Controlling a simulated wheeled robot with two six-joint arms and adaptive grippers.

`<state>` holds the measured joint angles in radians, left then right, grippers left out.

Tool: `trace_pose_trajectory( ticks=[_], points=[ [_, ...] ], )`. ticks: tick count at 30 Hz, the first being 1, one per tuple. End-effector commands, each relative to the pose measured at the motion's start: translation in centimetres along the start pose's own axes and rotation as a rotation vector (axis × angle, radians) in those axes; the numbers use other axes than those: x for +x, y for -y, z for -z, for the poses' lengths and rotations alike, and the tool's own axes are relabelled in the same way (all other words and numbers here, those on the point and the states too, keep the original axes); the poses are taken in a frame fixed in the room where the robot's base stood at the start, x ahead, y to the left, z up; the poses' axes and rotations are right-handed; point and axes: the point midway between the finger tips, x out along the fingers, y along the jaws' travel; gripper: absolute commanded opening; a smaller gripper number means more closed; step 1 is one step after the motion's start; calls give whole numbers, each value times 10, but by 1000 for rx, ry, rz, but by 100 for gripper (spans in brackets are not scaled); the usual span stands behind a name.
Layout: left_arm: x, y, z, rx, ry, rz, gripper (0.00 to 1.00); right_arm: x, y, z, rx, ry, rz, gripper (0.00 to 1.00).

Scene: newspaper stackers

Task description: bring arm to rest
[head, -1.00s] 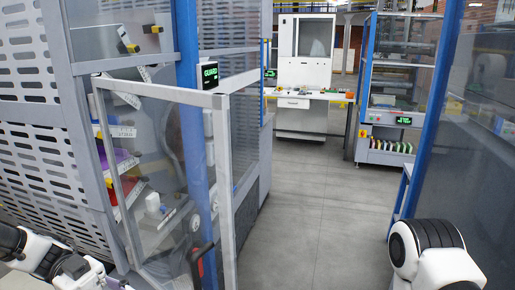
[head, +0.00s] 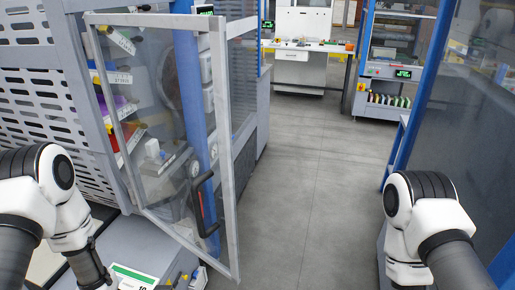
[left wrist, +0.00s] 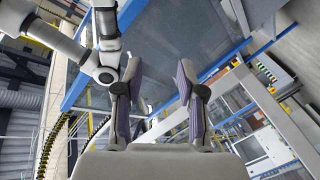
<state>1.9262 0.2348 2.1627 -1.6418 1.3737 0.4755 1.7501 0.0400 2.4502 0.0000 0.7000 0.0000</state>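My left arm enters the head view at the lower left, in front of the perforated grey panel. Its gripper is not clearly visible there. In the left wrist view my left gripper (left wrist: 159,68) has its two purple-grey fingers apart with nothing between them. My right arm shows at the lower right of the head view, bent beside a blue post; its gripper is outside the picture. A white jointed arm, which looks like mine, also shows at the upper left of the left wrist view.
A clear-panelled door (head: 222,120) with a grey frame and a black-and-red handle (head: 205,205) stands close to my left arm. A glazed panel with a blue post (head: 413,120) is beside my right arm. Grey floor (head: 310,200) lies open between, leading to a white workbench (head: 300,55).

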Motion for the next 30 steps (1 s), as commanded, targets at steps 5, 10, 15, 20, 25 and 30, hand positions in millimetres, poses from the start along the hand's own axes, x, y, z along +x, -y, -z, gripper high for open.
trace_pose_trajectory(
  ticks=[5,10,15,20,25,30],
  points=[
    [-2,68,-108,-252,152,521,39,8,0,0,0,0,0,40],
    [-75,82,-201,-467,413,1031,39,9,0,0,0,0,0,40],
    [-141,61,-239,-635,592,1331,39,9,0,0,0,0,0,40],
    [-150,53,-248,-643,677,1346,39,9,0,0,0,0,0,40],
    [-150,54,-247,-642,673,1346,39,9,0,0,0,0,0,40],
    [-150,54,-247,-641,671,1346,39,9,0,0,0,0,0,40]
  ],
)
